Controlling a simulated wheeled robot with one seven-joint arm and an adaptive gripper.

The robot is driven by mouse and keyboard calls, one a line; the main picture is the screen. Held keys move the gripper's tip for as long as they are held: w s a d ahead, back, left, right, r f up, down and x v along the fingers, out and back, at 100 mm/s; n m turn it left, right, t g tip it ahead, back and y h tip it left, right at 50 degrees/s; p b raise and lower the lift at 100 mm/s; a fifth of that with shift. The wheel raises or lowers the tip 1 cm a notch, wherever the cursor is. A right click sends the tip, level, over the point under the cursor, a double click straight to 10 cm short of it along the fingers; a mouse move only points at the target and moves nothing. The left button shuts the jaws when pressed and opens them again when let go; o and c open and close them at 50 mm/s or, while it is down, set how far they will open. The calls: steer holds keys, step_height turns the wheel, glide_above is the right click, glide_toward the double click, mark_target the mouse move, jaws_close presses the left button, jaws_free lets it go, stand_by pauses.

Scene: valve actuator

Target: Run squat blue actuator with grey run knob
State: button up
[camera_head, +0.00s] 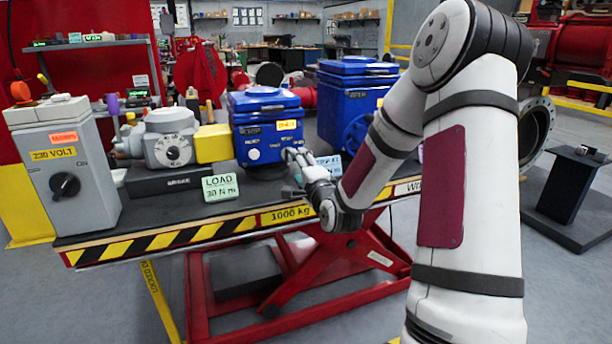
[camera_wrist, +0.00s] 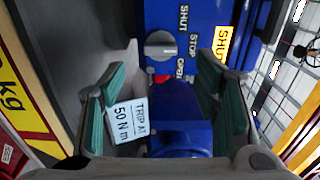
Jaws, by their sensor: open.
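The squat blue actuator (camera_head: 265,128) stands on the lift table, with a yellow label on its front. In the wrist view its blue face (camera_wrist: 208,12) carries the grey knob (camera_wrist: 160,45) beside the words SHUT, STOP and OPEN. The knob's bar lies in line with STOP. My gripper (camera_wrist: 165,95) is open, its green-padded fingers apart, with a round blue part (camera_wrist: 180,115) showing between and beyond them. The knob lies above the fingertips in the wrist view, clear of them. In the head view my gripper (camera_head: 294,156) is at the actuator's lower right front.
A larger blue actuator (camera_head: 350,90) stands to the right. A card reading TRIP AT 50 Nm (camera_wrist: 127,118) is near the left finger. A LOAD card (camera_head: 220,187), a grey gearbox (camera_head: 170,140) and a grey 230 VOLT box (camera_head: 65,175) stand left on the table (camera_head: 150,228).

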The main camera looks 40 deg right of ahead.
steer(key=v, duration=0.5)
steer(key=shift+s+a, duration=0.1)
steer(key=shift+s, duration=0.3)
steer(key=s+a+n+g+y, duration=0.1)
steer(key=s+a+n+g, duration=0.25)
steer(key=a+n, duration=0.2)
steer(key=s+a+n+g+y, duration=0.1)
steer(key=s+a+n+g, duration=0.1)
steer(key=a+n+g, duration=0.3)
steer(key=s+a+r+n+g+y, duration=0.1)
steer(key=s+a+n+g, duration=0.25)
steer(key=s, duration=0.75)
steer(key=s+a+r+n+g+y, duration=0.15)
steer(key=s+a+n, duration=0.3)
steer(key=s, duration=0.55)
steer(key=s+a+r+n+g+y, duration=0.1)
steer(key=s+a+n+g, duration=0.3)
steer(key=s, duration=0.7)
step_height(320, 180, up, 18)
steer(key=a+m+t+p, duration=0.1)
steer(key=t+p, duration=0.3)
steer(key=p, duration=1.3)
steer(key=shift+a+r, duration=0.15)
steer(key=shift+a, duration=0.1)
